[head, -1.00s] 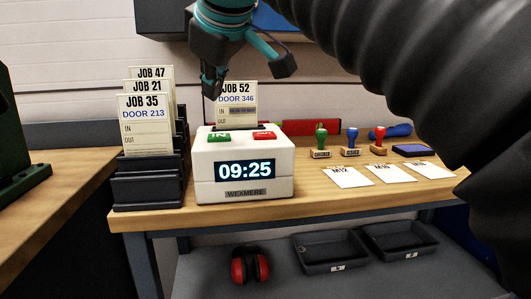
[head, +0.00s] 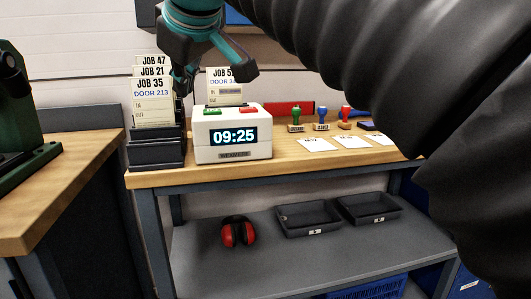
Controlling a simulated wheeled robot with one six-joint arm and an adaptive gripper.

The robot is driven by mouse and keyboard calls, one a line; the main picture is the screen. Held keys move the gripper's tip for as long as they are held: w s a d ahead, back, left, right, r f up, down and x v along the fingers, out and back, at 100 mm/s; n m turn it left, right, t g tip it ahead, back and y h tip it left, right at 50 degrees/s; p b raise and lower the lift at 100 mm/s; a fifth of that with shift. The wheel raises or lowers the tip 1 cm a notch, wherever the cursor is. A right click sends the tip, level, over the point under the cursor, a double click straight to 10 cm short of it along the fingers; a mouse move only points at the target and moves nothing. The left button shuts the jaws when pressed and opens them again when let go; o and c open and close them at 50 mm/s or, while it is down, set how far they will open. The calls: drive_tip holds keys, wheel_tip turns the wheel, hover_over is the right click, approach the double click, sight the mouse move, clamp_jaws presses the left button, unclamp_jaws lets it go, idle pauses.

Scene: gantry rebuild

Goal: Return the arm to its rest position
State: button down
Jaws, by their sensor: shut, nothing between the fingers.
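My gripper (head: 181,82) is at the top left of centre in the head view, dark with teal links. It is shut and holds nothing. Its tips show in front of the right edge of the job cards (head: 153,100) in their black rack (head: 156,153), left of the white time clock (head: 232,146); I cannot tell the exact gap. My black ribbed arm sleeve crosses the upper right and hides part of the bench. The JOB 52 card (head: 225,90) stands upright in the clock, partly hidden by my gripper.
The wooden bench (head: 290,167) holds several stamps (head: 321,118) and white cards (head: 317,145). On the shelf (head: 270,262) below are red ear defenders (head: 238,232) and two black trays (head: 308,217). A green machine (head: 28,130) stands on the left bench. There is free space between the benches.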

drive_tip(key=s+d+f+m+g+h, duration=0.1)
drive_tip(key=d+f+m, duration=0.3)
drive_tip(key=f, duration=0.7)
drive_tip(key=s+d+f+m+g+h, duration=0.15)
drive_tip(key=d+f, duration=0.35)
drive_tip(key=f, duration=0.6)
drive_tip(key=s+d+f+m+h, duration=0.1)
drive_tip(key=s+d+f+m, duration=0.2)
drive_tip(key=s+d+f, duration=0.3)
drive_tip(key=s+d+f+m, duration=0.4)
drive_tip(key=s+d+f, duration=0.3)
drive_tip(key=d+f, duration=0.3)
drive_tip(key=shift+d+f+h, duration=0.15)
drive_tip(key=shift+d+h, duration=0.2)
drive_tip(key=shift+d, duration=1.5)
